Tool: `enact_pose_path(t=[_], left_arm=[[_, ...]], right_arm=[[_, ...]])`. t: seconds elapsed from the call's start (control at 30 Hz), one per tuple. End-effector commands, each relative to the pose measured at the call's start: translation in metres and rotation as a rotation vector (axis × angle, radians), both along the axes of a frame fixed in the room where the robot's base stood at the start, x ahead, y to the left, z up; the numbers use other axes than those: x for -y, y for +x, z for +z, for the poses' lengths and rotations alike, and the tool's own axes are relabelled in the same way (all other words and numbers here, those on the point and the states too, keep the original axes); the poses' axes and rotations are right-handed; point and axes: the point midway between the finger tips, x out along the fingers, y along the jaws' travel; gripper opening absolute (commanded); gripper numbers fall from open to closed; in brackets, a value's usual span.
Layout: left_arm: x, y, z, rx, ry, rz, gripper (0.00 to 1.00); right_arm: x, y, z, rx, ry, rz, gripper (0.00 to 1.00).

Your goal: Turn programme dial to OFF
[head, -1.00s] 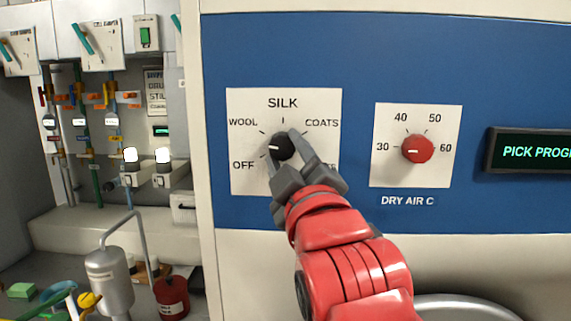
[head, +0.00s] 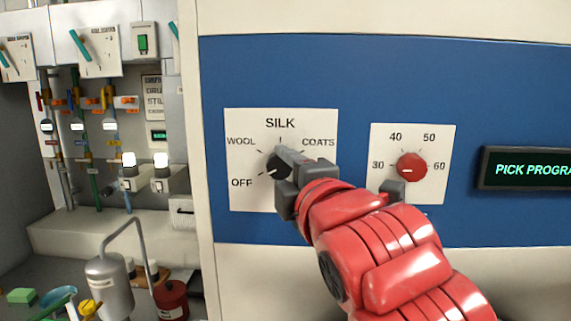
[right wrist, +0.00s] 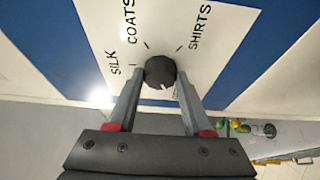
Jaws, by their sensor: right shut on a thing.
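The programme dial (head: 275,168) is a black round knob on a white plate (head: 248,200) marked OFF, WOOL, SILK and COATS. Its white mark points to the lower left, towards OFF. My right gripper (head: 281,164) is shut on the dial, and its fingers and red wrist cover the plate's lower right. In the right wrist view the dial (right wrist: 160,71) sits between the two fingertips (right wrist: 160,80), with its white mark on the lower side and SHIRTS readable on the plate. My left gripper is not in view.
A red dry air dial (head: 411,167) sits to the right on the blue panel, close to my wrist. A display (head: 528,169) reading PICK PROGRA is further right. Pipes, valves and a metal tank (head: 109,284) stand at the left.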

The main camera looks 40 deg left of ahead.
Motion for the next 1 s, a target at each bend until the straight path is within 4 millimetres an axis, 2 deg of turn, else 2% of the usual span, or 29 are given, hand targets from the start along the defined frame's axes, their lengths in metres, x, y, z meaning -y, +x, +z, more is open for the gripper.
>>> enact_pose_path(t=[0.5,0.53,0.67,1.0], left_arm=[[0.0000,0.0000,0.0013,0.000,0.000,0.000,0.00],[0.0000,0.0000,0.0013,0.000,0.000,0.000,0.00],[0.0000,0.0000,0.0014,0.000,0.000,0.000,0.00],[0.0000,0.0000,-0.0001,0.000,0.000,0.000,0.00]], right_arm=[[-0.0008,-0.0001,-0.0020,0.008,-0.020,0.002,0.00],[-0.0009,-0.0001,-0.0021,0.008,-0.020,0.002,0.55],[-0.0007,-0.0001,-0.0015,0.008,-0.018,0.001,0.79],[0.0015,-0.0012,-0.0008,0.010,-0.015,0.001,0.80]])
